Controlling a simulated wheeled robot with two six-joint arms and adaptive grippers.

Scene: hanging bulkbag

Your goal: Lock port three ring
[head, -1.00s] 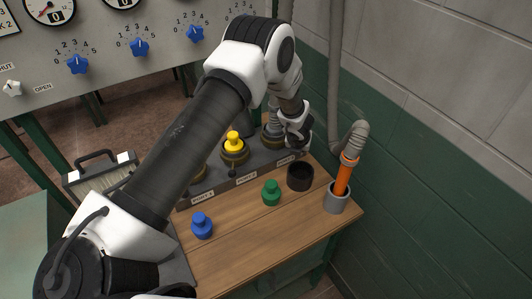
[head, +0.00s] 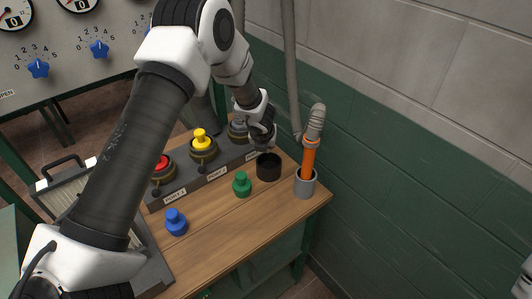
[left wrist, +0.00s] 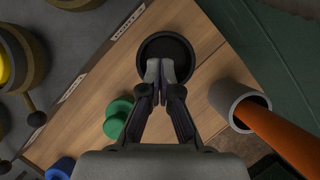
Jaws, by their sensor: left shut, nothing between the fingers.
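The port three ring (head: 238,130) is a dark brass-coloured ring with a grey centre at the far end of the port block, partly hidden by my left gripper. In the left wrist view only part of a ring (left wrist: 75,3) shows at the top edge. My left gripper (head: 266,143) is shut and empty. It is clear of the ring, to its right, near the black cup (head: 268,168). In the left wrist view its closed fingertips (left wrist: 167,68) overlap the cup's opening (left wrist: 165,50). Whether the ring is locked cannot be told.
Port two holds a yellow plug (head: 200,141) and the nearer port a red one (head: 160,163). A green plug (head: 242,184) and a blue plug (head: 176,222) stand on the wooden table. A grey holder (head: 306,186) with an orange-ended hose (head: 309,157) stands at the right edge, near the wall.

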